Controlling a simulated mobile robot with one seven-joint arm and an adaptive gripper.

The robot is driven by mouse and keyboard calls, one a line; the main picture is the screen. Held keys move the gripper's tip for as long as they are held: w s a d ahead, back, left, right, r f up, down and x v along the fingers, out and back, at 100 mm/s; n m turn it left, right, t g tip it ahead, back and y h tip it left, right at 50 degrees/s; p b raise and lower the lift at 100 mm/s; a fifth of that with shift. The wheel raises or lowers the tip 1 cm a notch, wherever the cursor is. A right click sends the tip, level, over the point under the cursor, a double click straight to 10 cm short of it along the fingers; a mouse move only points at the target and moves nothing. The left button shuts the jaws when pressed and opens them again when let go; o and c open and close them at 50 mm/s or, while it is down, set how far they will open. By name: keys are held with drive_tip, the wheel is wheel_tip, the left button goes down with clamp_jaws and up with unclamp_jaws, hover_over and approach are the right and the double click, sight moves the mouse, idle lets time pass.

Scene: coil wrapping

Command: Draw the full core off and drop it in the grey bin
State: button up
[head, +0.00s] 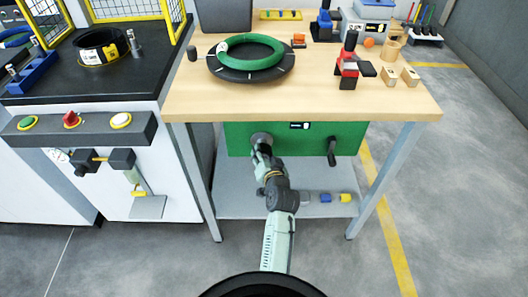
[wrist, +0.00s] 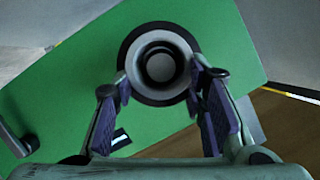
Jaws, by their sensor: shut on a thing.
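A green panel (head: 300,141) hangs under the front of the wooden table. A round grey core (head: 261,138) with a hollow end sticks out of its left part. In the wrist view the core (wrist: 160,60) sits over a black disc (wrist: 131,42) on the green face. My gripper (head: 262,151) reaches up to the core from the front. In the wrist view my gripper (wrist: 158,84) has one finger on each side of the core, shut on its rim. A dark grey bin (head: 224,16) stands at the table's back left; its inside is hidden.
A black crank handle (head: 332,151) sticks out of the panel's right side. A green coil (head: 252,52) lies on a black turntable (head: 250,76) on the table. Below are a grey shelf (head: 236,200) and table legs (head: 384,175). The floor in front is clear.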

drive_tip(key=shift+s+p, duration=0.3)
drive_tip(key=shift+s, duration=2.65)
drive_tip(key=shift+f, duration=0.1)
